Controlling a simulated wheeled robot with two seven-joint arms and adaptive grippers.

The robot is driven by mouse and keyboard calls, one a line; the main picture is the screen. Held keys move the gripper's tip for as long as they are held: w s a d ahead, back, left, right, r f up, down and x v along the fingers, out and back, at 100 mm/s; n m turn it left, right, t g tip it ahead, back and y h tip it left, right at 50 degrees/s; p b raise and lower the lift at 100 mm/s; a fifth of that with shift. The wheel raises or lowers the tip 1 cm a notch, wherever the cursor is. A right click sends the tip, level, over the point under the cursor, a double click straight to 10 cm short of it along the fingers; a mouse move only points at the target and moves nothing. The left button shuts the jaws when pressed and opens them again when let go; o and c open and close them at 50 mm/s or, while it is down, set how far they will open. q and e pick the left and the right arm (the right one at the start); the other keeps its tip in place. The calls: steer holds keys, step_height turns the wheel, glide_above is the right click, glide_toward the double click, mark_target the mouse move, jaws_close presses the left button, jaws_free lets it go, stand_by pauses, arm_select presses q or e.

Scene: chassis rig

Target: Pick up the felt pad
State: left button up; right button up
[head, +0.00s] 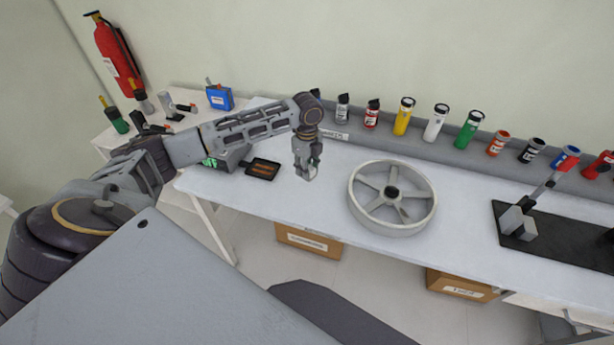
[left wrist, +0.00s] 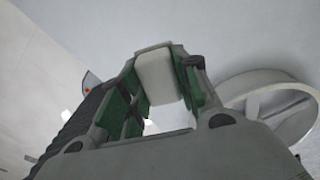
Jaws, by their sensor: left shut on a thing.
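My left gripper (head: 307,171) is over the left part of the white table, to the left of the spoked wheel. It is shut on a pale, off-white block with rounded edges, which I take to be the felt pad (left wrist: 156,76). In the left wrist view the pad sits between the green finger pads of the left gripper (left wrist: 160,85). In the head view the fingers mostly hide the pad. I cannot tell its exact height over the table. My right gripper is not in view.
A grey spoked wheel (head: 392,198) lies just right of the gripper. A small black tray (head: 263,169) lies to its left. Several coloured bottles, such as a yellow one (head: 403,116), line the back ledge. A black mat (head: 570,246) with a grey device is at the right.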

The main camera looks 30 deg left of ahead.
arm_select(q)
steer(key=shift+r, duration=0.55)
